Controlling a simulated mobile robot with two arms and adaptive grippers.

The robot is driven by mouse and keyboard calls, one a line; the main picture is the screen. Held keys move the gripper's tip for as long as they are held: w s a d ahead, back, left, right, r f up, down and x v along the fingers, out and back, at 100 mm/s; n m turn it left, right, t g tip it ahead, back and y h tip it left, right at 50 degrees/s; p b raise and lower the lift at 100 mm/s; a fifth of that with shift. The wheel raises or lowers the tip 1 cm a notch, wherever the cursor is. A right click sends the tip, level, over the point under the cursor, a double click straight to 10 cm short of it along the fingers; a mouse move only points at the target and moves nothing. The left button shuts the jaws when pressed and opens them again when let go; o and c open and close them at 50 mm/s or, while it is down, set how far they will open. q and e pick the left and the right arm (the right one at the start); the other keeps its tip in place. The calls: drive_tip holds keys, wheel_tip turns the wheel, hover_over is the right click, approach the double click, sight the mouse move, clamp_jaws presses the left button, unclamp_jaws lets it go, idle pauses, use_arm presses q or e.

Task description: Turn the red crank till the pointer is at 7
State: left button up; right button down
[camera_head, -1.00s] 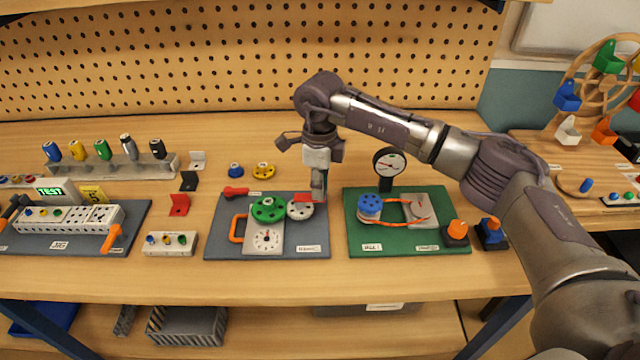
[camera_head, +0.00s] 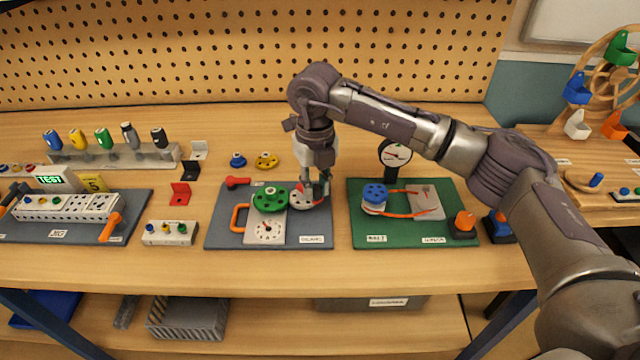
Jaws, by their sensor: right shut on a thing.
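The gear board (camera_head: 222,228) is a grey-blue plate in the middle of the bench. On it are a green gear wheel (camera_head: 269,199), a whitish disc (camera_head: 300,201) bearing the red crank (camera_head: 299,190), and a white dial (camera_head: 268,230) with a small pointer. The dial's numbers and the pointer's exact reading are too small to tell. My right gripper (camera_head: 316,193) reaches down over the right side of the disc and is shut on the red crank. Its fingers hide part of the crank and disc. My left gripper is not in view.
An orange handle (camera_head: 239,217) and a loose red part (camera_head: 237,182) are on the board's left side. A green board (camera_head: 366,235) with a blue spool (camera_head: 374,194) and a gauge (camera_head: 395,154) stands close to the right. Bare bench lies along the front.

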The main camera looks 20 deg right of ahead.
drive_tip(key=a+m, duration=0.1)
drive_tip(key=m, duration=0.1)
drive_tip(key=shift+s+a+m+b, duration=0.1)
drive_tip(key=shift+m+b, duration=0.25)
drive_tip(key=shift+m, duration=0.05)
drive_tip(key=a+m, duration=0.1)
drive_tip(key=m, duration=0.2)
drive_tip(key=shift+a+m+b, duration=0.2)
drive_tip(key=shift+m+b, duration=0.1)
drive_tip(key=shift+b, duration=0.1)
drive_tip(key=m, duration=0.2)
drive_tip(key=a+m, duration=0.1)
drive_tip(key=a+m+b, duration=0.1)
drive_tip(key=m, duration=0.1)
drive_tip(key=shift+w+m, duration=0.3)
drive_tip(key=shift+w, duration=0.1)
drive_tip(key=m, duration=0.1)
drive_tip(key=w+a+m, duration=0.1)
drive_tip(key=m, duration=0.1)
drive_tip(key=shift+r, duration=0.1)
drive_tip(key=shift+w+a+m, duration=0.15)
drive_tip(key=shift+w+m, duration=0.15)
drive_tip(key=shift+m, duration=0.6)
drive_tip(key=shift+w+a+m, duration=0.15)
drive_tip(key=shift+w+m, duration=0.15)
drive_tip(key=shift+m, duration=0.6)
drive_tip(key=c, duration=1)
unclamp_jaws()
